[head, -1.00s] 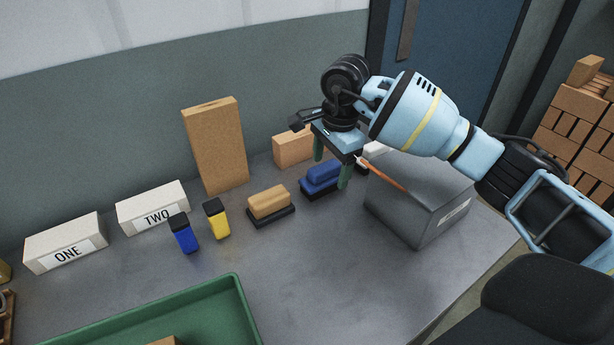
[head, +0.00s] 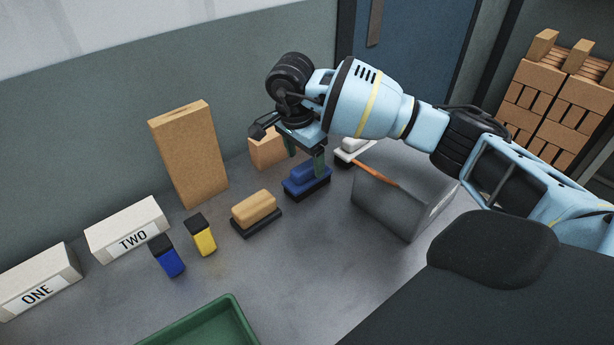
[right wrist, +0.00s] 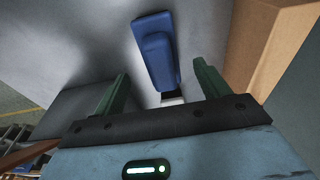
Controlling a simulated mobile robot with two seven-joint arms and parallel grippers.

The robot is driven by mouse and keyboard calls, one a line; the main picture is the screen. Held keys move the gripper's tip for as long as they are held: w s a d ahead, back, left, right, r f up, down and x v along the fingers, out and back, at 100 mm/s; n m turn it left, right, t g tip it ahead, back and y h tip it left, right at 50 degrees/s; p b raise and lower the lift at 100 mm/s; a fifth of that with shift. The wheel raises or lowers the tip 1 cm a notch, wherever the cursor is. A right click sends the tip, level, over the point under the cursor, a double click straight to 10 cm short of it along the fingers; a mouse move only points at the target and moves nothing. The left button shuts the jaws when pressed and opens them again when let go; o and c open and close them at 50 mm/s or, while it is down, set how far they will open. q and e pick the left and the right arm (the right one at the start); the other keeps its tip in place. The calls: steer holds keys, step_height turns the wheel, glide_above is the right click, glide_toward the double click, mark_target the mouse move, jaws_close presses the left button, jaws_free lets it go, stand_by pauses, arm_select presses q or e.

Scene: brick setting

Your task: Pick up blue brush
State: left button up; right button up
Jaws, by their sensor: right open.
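The blue brush (head: 303,184), a blue block on a dark base, lies on the grey table between the tan brush and the white brush. My right gripper (head: 305,158) is open and empty, with its green fingers just above and behind the blue brush; one finger overlaps its right end in the head view. In the right wrist view the blue brush (right wrist: 157,58) lies beyond the open right gripper (right wrist: 161,78), between the two finger lines. I cannot tell whether a finger touches it. My left gripper is not in view.
A tan brush (head: 254,208) is left of the blue one, and a white brush (head: 350,149) is behind right. A grey box (head: 395,205) with an orange-brown stick stands close right. A cardboard box (head: 266,149) is behind. The table in front is clear up to a green tray (head: 215,325).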

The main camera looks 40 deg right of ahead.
mark_target(307, 165)
steer(key=shift+w+d+f, duration=0.1)
steer(key=shift+d+f, duration=0.15)
steer(key=shift+f, duration=0.7)
steer(key=shift+s+d+f, duration=0.1)
steer(key=shift+d+f, duration=0.1)
steer(key=shift+f, duration=0.8)
steer(key=shift+w+d+f, duration=0.1)
steer(key=shift+d+f, duration=0.15)
steer(key=shift+f, duration=0.7)
steer(key=c, duration=1.2)
steer(key=shift+o, duration=0.2)
steer(key=shift+r, duration=5.05)
steer(key=o, duration=0.5)
steer(key=c, duration=0.3)
steer(key=shift+a, duration=0.1)
